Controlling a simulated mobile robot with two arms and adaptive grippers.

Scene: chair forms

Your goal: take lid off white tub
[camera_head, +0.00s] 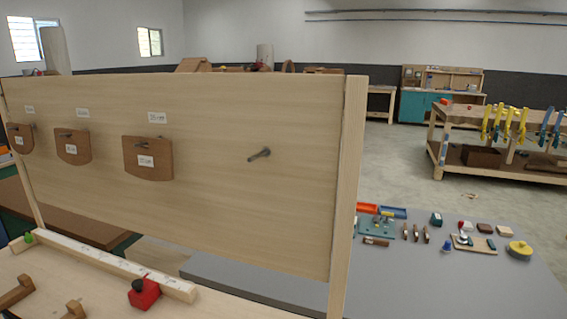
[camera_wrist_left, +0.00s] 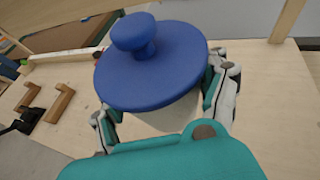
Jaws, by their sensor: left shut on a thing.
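A white tub (camera_wrist_left: 172,115) with a round blue lid (camera_wrist_left: 165,72) on it fills the middle of the left wrist view. The lid has a blue knob (camera_wrist_left: 133,33) on top and covers most of the tub. My left gripper (camera_wrist_left: 163,100) has a finger on each side of the tub, below the lid's rim, and is shut on the tub. The tub's base is hidden. Neither the tub nor any gripper shows in the head view, and my right gripper is in neither view.
An upright wooden panel (camera_head: 230,190) with pegs and brown hanging plates stands ahead. A red block (camera_head: 145,293) lies by a wooden rail (camera_head: 100,262). Brown wooden handles (camera_wrist_left: 60,102) are left of the tub. A grey table (camera_head: 430,285) with small items is at right.

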